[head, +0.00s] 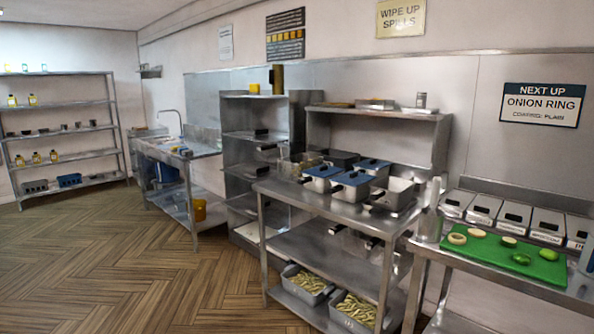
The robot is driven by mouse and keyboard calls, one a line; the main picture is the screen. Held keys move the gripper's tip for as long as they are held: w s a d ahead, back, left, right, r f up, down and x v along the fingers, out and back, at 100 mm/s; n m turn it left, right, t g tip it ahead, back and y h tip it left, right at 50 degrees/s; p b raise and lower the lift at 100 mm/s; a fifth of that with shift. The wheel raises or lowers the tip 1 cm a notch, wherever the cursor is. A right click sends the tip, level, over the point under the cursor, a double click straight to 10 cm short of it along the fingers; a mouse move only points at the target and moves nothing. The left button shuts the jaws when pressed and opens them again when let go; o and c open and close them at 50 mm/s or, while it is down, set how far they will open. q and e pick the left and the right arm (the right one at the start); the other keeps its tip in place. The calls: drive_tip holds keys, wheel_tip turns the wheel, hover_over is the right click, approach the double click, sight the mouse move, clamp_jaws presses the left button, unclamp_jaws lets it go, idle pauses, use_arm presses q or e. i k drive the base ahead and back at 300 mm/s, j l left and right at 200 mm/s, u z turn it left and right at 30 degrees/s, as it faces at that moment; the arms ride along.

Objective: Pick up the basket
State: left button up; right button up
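Several grey metal containers stand on the steel table in the middle; which one is the basket I cannot tell for sure. An open one with a dark handle (397,192) is at the table's right end. Blue-topped ones (352,179) stand beside it to the left and behind. A small wire-like holder with brownish contents (306,159) is behind them at the left, too small to make out well. Two grey bins of pale fries (308,283) sit on the table's bottom shelf. Neither of my grippers is in view.
The steel table (315,205) has a bare front strip. To its right, a counter holds a green cutting board (490,257) with sliced food and several lidded bins (483,208). A sink unit (175,152) and shelving rack (60,130) stand at the left. The wooden floor (130,260) is clear.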

sight(288, 168)
drive_tip(key=i+j+u, duration=0.1)
drive_tip(key=i, duration=0.35)
drive_tip(key=i+j+u, duration=0.15)
drive_tip(key=i, duration=0.3)
